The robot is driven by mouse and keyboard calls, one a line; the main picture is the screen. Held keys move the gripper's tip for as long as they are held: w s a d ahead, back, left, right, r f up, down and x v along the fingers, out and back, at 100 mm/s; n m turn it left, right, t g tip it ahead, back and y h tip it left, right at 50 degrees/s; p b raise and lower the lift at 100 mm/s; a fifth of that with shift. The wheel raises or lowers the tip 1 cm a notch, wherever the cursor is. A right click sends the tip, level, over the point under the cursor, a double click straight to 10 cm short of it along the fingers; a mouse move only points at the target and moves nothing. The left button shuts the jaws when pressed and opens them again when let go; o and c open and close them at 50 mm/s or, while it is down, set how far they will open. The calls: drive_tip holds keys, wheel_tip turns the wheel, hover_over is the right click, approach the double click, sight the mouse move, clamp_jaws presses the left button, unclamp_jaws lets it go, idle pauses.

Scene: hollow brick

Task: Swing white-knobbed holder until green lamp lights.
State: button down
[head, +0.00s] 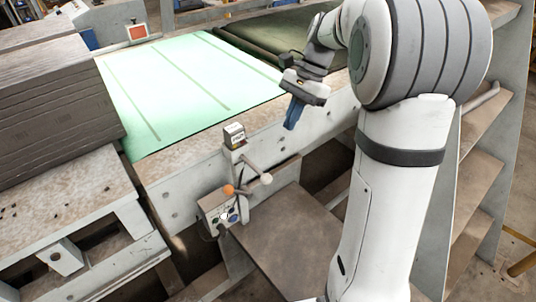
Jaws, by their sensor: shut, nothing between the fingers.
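A pale knob (266,179) sits at the end of a thin grey arm on the side of the machine frame; it appears to be the white-knobbed holder. An orange knob (228,190) is close to its left. Below them is a small control box (217,210) with a few small round fittings, some dark blue or green. They are too small to tell which is the lamp or whether it is lit. My gripper (291,116) has blue fingers pointing down. It is shut and empty, above and right of the pale knob and apart from it.
A small labelled box (235,136) stands on the frame edge above the knobs. A pale green belt (190,75) lies behind. Stacked grey slabs (55,100) stand at left. A brown plate (300,240) lies below right of the control box.

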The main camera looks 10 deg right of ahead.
sight(249, 164)
drive_tip(key=s+a+f+p, duration=0.2)
drive_tip(key=s+a+f, duration=0.2)
drive_tip(key=a+f, duration=0.3)
drive_tip(key=shift+f, duration=0.55)
drive_tip(key=shift+a, duration=0.1)
